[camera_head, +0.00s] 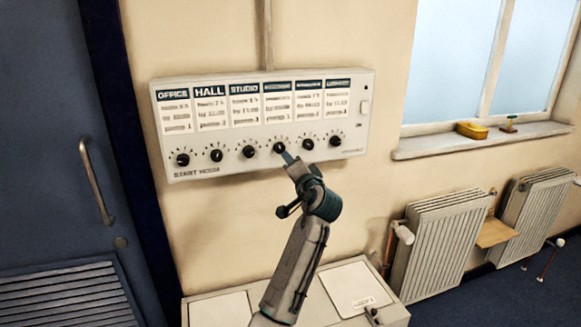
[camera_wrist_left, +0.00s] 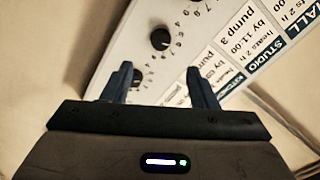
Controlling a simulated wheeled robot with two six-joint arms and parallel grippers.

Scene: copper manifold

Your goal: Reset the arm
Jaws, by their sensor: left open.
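My left gripper (camera_head: 290,158) is in front of the white control panel (camera_head: 262,170), by the fourth black knob from the left (camera_head: 279,147). In the left wrist view the two blue fingers of the gripper (camera_wrist_left: 160,80) stand apart with no object held between them. A black knob (camera_wrist_left: 159,39) is beyond the fingertips there. Another knob (camera_wrist_left: 137,77) shows beside the left finger and is partly hidden by it. I cannot tell whether a finger touches the panel. My right gripper is in neither view.
Below the panel stands a low white cabinet (camera_head: 221,309). A blue door (camera_head: 40,130) with a handle is at the left. Radiators (camera_head: 438,245) and a window sill (camera_head: 480,141) with a yellow container (camera_head: 472,130) are at the right. The wall between panel and window is clear.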

